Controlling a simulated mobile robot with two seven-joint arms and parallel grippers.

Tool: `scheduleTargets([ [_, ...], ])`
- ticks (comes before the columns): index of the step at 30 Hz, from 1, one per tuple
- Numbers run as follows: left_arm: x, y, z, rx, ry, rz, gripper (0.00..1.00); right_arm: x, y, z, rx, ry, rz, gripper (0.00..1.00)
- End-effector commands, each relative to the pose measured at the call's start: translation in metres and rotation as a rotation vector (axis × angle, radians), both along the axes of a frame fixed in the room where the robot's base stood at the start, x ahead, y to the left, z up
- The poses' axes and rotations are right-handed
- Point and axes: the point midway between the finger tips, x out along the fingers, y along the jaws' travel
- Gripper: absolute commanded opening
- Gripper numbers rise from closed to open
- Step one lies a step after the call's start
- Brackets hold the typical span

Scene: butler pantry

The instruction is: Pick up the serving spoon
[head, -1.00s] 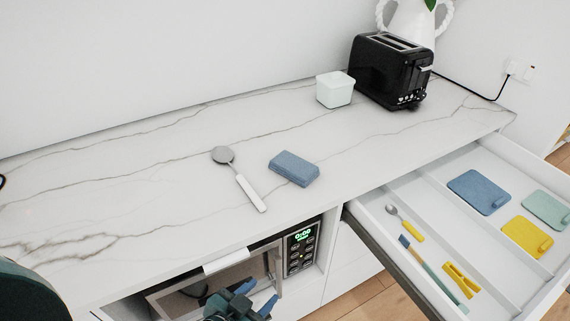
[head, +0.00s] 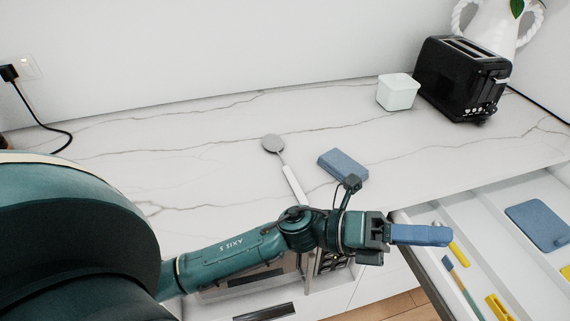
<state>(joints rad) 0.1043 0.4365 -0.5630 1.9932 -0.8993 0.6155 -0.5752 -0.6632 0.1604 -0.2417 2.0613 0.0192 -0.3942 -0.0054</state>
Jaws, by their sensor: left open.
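The serving spoon (head: 292,182), with a round grey bowl and a white handle, lies on the marble counter. Its bowl points to the back and its handle to the front edge, where my left arm passes close in front of the handle's end. My left gripper (head: 446,235), with blue fingers, is open. It points right, over the front of the open drawer, to the right of the spoon and apart from it. The fingers overlap in this view, so the gap between them is hidden. My right gripper is not in view.
A blue sponge-like block (head: 343,165) lies right of the spoon. A white container (head: 397,92) and a black toaster (head: 460,80) stand at the back right. The open drawer (head: 500,258) holds yellow-handled utensils and a blue board (head: 540,224). The counter left of the spoon is clear.

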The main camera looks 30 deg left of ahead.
Motion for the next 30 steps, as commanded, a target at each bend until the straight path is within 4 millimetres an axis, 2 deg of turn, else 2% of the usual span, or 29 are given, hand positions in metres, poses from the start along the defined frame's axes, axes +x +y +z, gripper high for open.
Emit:
scheduleTargets([
  [1, -0.01, -0.009, 0.0, 0.136, -0.221, -0.085, 0.42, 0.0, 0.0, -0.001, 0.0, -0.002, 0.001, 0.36],
  [2, -0.017, -0.012, -0.005, 0.22, -0.35, -0.138, 0.42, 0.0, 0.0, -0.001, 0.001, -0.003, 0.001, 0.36],
  [5, -0.027, -0.006, -0.033, 0.511, -0.756, -0.327, 0.42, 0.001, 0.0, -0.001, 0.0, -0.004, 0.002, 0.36],
  [8, -0.013, 0.029, -0.065, 0.827, -1.098, -0.534, 0.42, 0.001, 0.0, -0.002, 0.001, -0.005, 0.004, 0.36],
  [10, 0.01, 0.068, -0.08, 1.062, -1.287, -0.692, 0.42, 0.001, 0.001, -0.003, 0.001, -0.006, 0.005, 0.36],
  [12, 0.037, 0.115, -0.082, 1.299, -1.415, -0.852, 0.42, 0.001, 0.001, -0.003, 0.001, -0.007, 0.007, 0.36],
  [15, 0.071, 0.182, -0.066, 1.606, -1.483, -1.062, 0.42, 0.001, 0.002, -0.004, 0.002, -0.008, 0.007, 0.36],
  [18, 0.091, 0.234, -0.039, 1.835, -1.459, -1.219, 0.42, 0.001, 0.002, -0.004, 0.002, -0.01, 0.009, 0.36],
  [19, 0.094, 0.246, -0.032, 1.886, -1.444, -1.254, 0.42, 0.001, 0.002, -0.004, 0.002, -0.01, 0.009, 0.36],
  [21, 0.099, 0.265, -0.018, 1.97, -1.41, -1.316, 0.42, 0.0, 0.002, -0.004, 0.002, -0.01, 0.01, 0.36],
  [24, 0.102, 0.279, -0.013, 2.025, -1.379, -1.356, 0.42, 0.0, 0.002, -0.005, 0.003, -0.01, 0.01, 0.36],
  [29, 0.106, 0.287, -0.037, 2.027, -1.371, -1.365, 0.42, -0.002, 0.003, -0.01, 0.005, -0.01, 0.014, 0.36],
  [30, 0.108, 0.29, -0.042, 2.027, -1.37, -1.366, 0.42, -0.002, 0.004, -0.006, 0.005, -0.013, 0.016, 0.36],
])
